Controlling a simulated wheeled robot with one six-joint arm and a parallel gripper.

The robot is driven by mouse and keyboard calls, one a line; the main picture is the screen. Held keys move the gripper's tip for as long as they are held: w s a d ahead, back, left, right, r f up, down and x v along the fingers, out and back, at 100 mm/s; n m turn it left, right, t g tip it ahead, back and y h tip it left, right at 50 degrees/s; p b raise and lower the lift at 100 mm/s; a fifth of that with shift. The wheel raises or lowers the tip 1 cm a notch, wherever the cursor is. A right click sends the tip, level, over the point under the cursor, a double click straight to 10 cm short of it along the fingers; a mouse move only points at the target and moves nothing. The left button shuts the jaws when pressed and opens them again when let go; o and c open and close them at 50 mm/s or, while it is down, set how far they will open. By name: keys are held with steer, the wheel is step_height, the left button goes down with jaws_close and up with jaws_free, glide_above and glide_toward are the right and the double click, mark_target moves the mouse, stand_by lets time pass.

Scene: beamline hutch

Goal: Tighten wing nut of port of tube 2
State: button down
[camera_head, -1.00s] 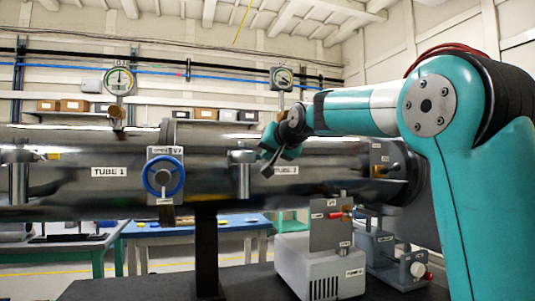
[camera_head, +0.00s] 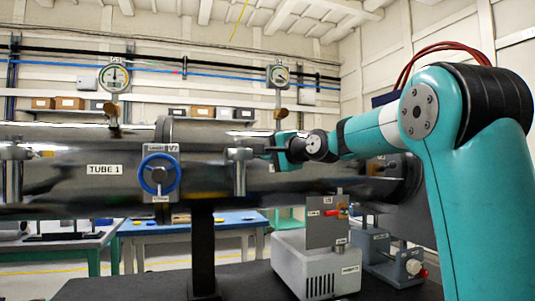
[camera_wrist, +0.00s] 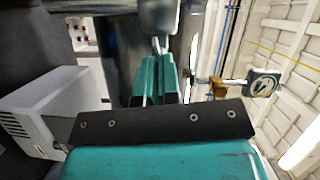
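The tube 2 port (camera_head: 240,178) is a grey metal cylinder on the front of the long dark tube (camera_head: 210,182), right of the blue-wheeled valve. Its wing nut (camera_head: 239,154) is at the port's upper end. My gripper (camera_head: 268,150) is level with it, close on the right, and covers the TUBE 2 label area. In the wrist view, my two teal fingers (camera_wrist: 158,66) are close together and point at a grey metal part (camera_wrist: 158,18). A small pale piece lies at the fingertips; whether they grip it is unclear.
A valve with a blue handwheel (camera_head: 159,174) is left of the port. A grey pump box (camera_head: 316,265) stands below on the dark bench (camera_head: 140,290). Another port (camera_head: 13,172) is at the far left.

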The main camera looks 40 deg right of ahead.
steer(key=m+t, duration=0.1)
steer(key=m, duration=0.2)
steer(key=f+m+t, duration=0.1)
steer(key=m, duration=0.2)
steer(key=m+t+p, duration=0.1)
steer(key=m, duration=0.1)
steer(key=shift+a+f+m+h, duration=0.1)
steer(key=shift+f+m+h, duration=0.05)
steer(key=shift+m+h, duration=0.25)
stand_by(0.4)
steer(key=c, duration=1.6)
jaws_free()
steer(key=s+f+b, duration=0.2)
steer(key=s, duration=0.6)
steer(key=s+f+b, duration=0.1)
steer(key=s, duration=0.8)
steer(key=shift+d+f+b, duration=0.4)
